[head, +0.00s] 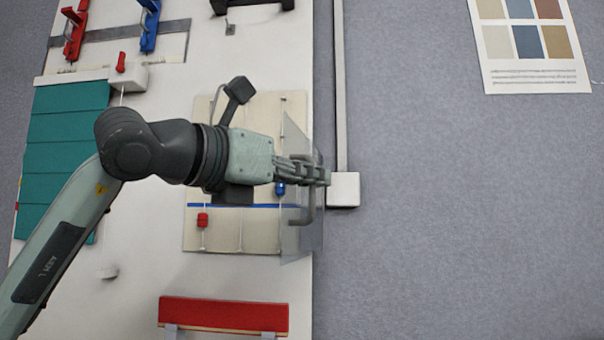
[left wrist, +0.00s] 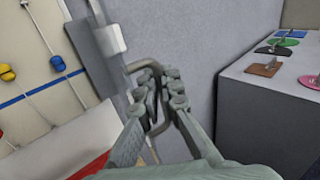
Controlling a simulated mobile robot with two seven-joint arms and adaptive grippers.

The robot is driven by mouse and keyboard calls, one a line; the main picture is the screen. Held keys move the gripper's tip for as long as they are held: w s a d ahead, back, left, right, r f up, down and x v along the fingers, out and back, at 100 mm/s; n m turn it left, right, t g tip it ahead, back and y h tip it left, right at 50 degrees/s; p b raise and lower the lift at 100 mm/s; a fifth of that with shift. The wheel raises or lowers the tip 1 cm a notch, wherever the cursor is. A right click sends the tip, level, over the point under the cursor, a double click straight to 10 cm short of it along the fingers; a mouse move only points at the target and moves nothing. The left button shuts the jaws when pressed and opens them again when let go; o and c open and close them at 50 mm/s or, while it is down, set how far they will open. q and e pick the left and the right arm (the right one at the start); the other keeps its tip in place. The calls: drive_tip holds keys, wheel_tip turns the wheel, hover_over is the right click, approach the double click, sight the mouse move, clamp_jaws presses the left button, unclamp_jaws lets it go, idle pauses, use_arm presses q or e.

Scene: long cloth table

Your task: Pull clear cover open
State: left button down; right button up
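The clear cover (head: 304,238) is a see-through panel on the right side of a beige bead panel (head: 218,235). It stands out at an angle from that panel, seen narrow from the head. A grey bar handle (head: 307,214) is on it. My left gripper (head: 320,174) reaches across from the left to the handle. In the left wrist view, the fingers (left wrist: 166,82) close around the handle (left wrist: 143,64), beside the cover (left wrist: 94,62). The fingers hide part of the handle. My right gripper is not in view.
The white board (head: 150,230) carries a teal slatted panel (head: 62,140), a red bar (head: 224,314) and red and blue latches (head: 148,25). A white box (head: 343,189) is just right of the gripper. The grey surface to the right is mostly clear, with a colour chart (head: 530,45).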

use_arm(q)
drive_tip(key=shift+s+d+r+h, duration=0.2)
drive_tip(key=shift+d+r+h, duration=0.1)
drive_tip(key=shift+d, duration=0.35)
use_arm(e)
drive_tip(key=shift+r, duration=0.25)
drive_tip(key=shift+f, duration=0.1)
use_arm(q)
drive_tip(key=c, duration=1.9)
unclamp_jaws()
drive_tip(key=shift+o, duration=1.4)
drive_tip(key=f+v, duration=0.1)
drive_tip(key=v, duration=0.6)
drive_tip(key=shift+w+a, duration=0.3)
drive_tip(key=shift+a, duration=0.15)
drive_tip(key=s+a, duration=0.1)
drive_tip(key=s, duration=0.2)
drive_tip(key=s+a+r, duration=0.1)
drive_tip(key=shift+s+a+r, duration=0.1)
drive_tip(key=shift+s+a, duration=0.1)
drive_tip(key=shift+a, duration=0.15)
drive_tip(key=c, duration=0.3)
drive_tip(key=shift+a+f+y, duration=0.25)
drive_tip(key=shift+a+y, duration=0.15)
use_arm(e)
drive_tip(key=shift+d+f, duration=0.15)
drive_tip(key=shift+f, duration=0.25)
